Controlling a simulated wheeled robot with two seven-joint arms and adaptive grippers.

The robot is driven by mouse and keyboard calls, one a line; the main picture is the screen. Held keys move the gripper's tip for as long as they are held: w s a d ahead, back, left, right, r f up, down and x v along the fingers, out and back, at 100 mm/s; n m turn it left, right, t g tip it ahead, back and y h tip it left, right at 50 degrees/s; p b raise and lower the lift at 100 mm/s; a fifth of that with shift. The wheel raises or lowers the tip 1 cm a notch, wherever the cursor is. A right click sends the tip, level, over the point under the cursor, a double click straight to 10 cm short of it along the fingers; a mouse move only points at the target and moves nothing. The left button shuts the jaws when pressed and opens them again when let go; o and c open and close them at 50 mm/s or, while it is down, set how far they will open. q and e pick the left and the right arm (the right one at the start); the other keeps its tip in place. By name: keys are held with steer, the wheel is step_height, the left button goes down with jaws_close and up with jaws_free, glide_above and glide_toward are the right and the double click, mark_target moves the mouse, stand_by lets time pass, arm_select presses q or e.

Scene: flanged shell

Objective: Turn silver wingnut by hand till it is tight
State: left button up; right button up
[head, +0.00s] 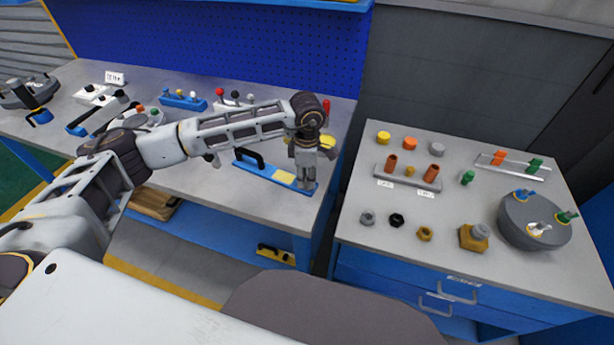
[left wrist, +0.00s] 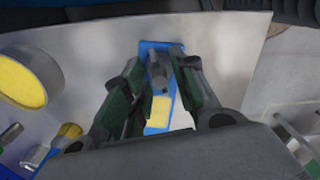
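The silver wingnut (head: 538,229) sits on the front of a dark grey domed shell (head: 530,213) on the right-hand bench in the head view. A blue wingnut (head: 524,195) and a green wingnut (head: 567,216) sit on the same shell. My left gripper (head: 306,186) is far to the left of the shell, pointing down over the right end of a blue board on the left bench. In the left wrist view its green-padded fingers (left wrist: 160,75) are apart, with the blue board (left wrist: 158,127) seen between them. My right gripper is not in view.
The blue board has a black handle (head: 249,158) and a yellow patch. A brass block with a grey bolt (head: 474,237) stands just left of the shell. Several nuts, caps and coloured plugs stand on the right bench (head: 380,258). A gap separates the benches.

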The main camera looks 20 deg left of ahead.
arm_select(q)
step_height(320, 180, up, 12)
stand_by(0.9)
step_height(320, 180, up, 2)
steer(key=shift+r+b, duration=0.1)
steer(key=shift+b, duration=0.5)
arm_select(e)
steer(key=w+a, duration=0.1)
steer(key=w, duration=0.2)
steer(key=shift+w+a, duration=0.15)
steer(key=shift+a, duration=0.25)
